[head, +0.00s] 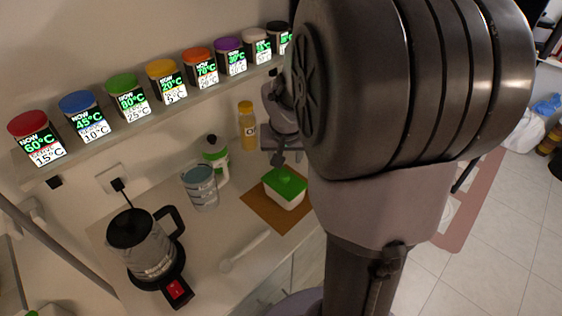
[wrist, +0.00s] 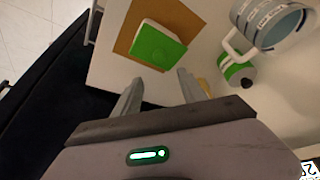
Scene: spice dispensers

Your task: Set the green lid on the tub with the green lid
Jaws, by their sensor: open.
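The white tub (head: 289,202) stands on a brown mat near the counter's front edge. The green lid (head: 285,182) lies on top of the tub and covers its opening. In the wrist view the green lid (wrist: 157,46) shows beyond my fingertips, with a strip of the white tub (wrist: 170,30) along its far side. I cannot tell whether the lid is pressed down flush all round. My gripper (wrist: 158,84) is open and empty, its fingers apart from the lid. In the head view my gripper (head: 280,158) is just behind the tub; my arm hides part of the scene.
The brown mat (head: 258,208) lies under the tub. A grey-banded jug (head: 201,190), a green-and-white bottle (head: 216,158) and a yellow bottle (head: 247,128) stand to the left and behind. A kettle (head: 148,258) and a white spoon (head: 245,252) are farther left. Several spice jars line the shelf (head: 190,103).

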